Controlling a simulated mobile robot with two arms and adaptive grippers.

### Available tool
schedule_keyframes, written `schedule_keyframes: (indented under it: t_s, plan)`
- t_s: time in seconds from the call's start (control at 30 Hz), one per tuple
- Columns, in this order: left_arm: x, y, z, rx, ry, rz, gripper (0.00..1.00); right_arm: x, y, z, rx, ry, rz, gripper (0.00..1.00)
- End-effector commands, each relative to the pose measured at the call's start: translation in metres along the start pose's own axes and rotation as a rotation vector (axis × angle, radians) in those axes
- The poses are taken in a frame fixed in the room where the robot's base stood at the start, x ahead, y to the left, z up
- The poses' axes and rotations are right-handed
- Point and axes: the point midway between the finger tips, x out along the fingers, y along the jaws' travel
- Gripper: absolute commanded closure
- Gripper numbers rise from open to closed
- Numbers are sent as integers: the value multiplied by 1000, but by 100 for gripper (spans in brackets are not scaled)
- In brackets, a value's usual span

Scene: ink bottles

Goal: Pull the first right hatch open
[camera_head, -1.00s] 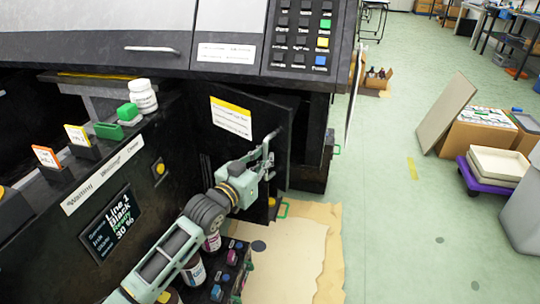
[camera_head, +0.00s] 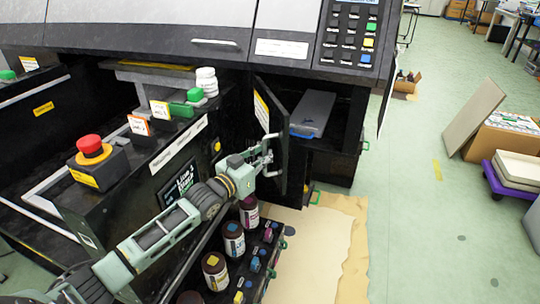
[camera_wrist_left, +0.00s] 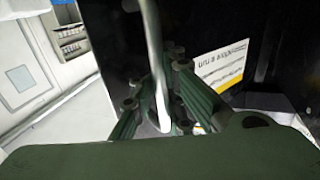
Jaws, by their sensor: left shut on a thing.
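The black hatch (camera_head: 284,124) with a yellow and white label stands swung open in the head view, seen at a steep angle. My left gripper (camera_head: 268,158) is at its pale handle and shut on it. In the left wrist view the light handle bar (camera_wrist_left: 154,45) runs between the gripper's green fingers (camera_wrist_left: 160,100), with the hatch's dark face and label behind. The open compartment (camera_head: 328,138) behind the hatch shows a grey box (camera_head: 313,113) with a blue edge. My right gripper is out of view.
A rack of several ink bottles (camera_head: 234,240) stands below my left arm. A red emergency button (camera_head: 89,144), green blocks and a white bottle (camera_head: 207,82) sit on the ledge to the left.

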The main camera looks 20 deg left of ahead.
Motion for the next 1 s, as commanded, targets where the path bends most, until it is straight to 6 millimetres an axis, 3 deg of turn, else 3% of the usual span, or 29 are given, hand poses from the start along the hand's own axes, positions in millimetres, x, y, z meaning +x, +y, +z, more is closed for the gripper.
schedule_keyframes:
  t_s: [0.33,0.37,0.57,1.0]
  plan:
    - [-1,6,4,-11,-5,9,100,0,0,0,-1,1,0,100]
    - [-1,6,4,-11,-5,9,88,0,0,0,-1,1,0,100]
    - [-1,4,4,-7,-5,6,71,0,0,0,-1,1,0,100]
    - [-7,2,3,-4,-4,3,70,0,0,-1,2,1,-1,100]
